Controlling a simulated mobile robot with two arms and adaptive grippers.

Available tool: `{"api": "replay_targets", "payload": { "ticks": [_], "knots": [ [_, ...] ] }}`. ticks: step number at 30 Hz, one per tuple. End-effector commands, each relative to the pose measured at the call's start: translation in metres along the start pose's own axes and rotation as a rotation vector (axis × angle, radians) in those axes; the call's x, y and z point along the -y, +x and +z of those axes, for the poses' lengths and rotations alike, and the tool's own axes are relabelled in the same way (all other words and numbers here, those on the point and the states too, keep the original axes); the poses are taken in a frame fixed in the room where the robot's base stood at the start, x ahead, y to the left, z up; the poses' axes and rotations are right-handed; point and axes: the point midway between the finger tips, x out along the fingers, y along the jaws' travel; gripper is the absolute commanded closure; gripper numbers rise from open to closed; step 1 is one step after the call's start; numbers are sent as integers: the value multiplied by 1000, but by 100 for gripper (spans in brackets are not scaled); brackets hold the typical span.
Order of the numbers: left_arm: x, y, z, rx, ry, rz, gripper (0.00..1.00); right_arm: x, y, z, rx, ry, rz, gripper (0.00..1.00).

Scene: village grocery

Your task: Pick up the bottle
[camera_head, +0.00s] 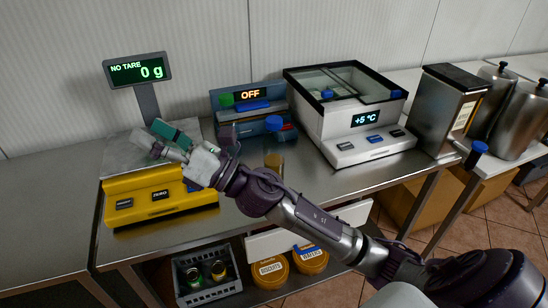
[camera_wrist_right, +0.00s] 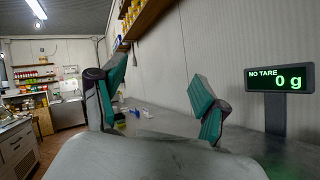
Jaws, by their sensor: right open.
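A small clear bottle (camera_head: 274,146) with a blue cap and something amber low inside stands on the steel counter (camera_head: 310,180), in front of the blue device. My right forearm passes in front of its lower part. My right gripper (camera_head: 165,140) is left of the bottle, above the yellow scale, and well apart from it. In the right wrist view its two teal-padded fingers (camera_wrist_right: 160,100) are spread with nothing between them. The bottle cannot be made out clearly in that view. My left gripper is not in view.
A yellow scale (camera_head: 160,196) with a display post (camera_head: 138,72) reading 0 g stands at left. A blue device (camera_head: 248,97) showing OFF and a white cooling unit (camera_head: 345,120) stand behind and right. A crate (camera_head: 207,277) and tubs (camera_head: 270,271) sit below.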

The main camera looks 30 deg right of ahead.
Motion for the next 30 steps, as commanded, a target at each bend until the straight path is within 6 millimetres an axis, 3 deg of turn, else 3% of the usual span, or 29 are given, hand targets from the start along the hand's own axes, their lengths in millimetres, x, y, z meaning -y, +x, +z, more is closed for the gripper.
{"api": "replay_targets", "payload": {
  "ticks": [1,3,5,8,9,11,13,15,18,22,26,30],
  "knots": [
    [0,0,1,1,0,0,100,-19,14,-1,-83,-248,149,26],
    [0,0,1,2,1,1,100,-36,20,-14,-203,-588,348,26],
    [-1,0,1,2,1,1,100,-37,17,-27,-315,-870,515,26],
    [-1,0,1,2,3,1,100,-11,0,-39,-528,-1308,782,26],
    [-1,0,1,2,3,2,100,8,-10,-37,-628,-1464,887,26],
    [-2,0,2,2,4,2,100,42,-28,-24,-793,-1669,1039,26],
    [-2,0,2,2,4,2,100,81,-52,6,-1005,-1844,1202,26],
    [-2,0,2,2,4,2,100,114,-77,44,-1220,-1941,1345,26],
    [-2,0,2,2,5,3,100,143,-110,101,-1490,-1972,1500,26],
    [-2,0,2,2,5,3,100,157,-141,153,-1719,-1919,1619,26],
    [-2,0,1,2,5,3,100,163,-156,170,-1806,-1875,1666,26],
    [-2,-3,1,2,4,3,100,178,-164,156,-1815,-1863,1677,26]
  ]
}}
